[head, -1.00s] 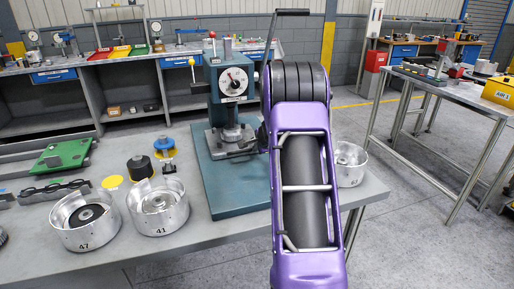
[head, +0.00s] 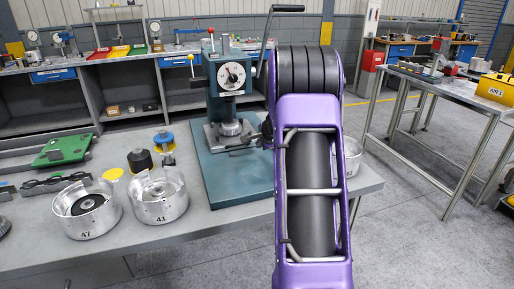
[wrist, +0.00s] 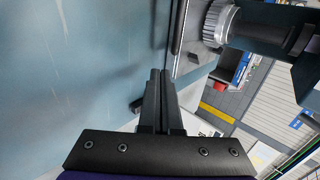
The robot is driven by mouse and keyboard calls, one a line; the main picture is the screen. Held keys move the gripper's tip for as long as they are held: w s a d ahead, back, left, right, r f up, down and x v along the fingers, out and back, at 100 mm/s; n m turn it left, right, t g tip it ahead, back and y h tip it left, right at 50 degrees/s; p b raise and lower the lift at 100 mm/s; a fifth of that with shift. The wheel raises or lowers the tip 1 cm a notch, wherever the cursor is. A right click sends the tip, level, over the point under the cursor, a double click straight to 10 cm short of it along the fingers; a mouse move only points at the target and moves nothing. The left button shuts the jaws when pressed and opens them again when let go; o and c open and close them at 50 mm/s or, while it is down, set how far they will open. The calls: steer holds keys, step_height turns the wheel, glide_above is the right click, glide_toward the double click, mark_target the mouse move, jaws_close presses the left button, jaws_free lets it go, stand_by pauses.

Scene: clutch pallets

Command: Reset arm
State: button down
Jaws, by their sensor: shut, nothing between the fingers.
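My arm (head: 313,190), purple with black parts, stands in the middle of the head view, in front of the press's right side. Beyond the fingertips is a blue-grey surface (wrist: 70,70), apparently the base of the press. A ridged silver metal part (wrist: 218,22) and a dark cylinder are at the upper right of that view. I cannot tell the gap between fingertips and surface.
The press (head: 232,85) stands on a teal base (head: 230,185) on the grey table (head: 205,232). Metal cups marked 47 (head: 88,222) and 41 (head: 158,207) are at front left. Another cup (head: 352,158) is partly behind my arm.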

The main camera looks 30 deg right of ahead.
steer(key=v, duration=0.6)
steer(key=shift+s+r, duration=0.25)
steer(key=shift+s, duration=0.05)
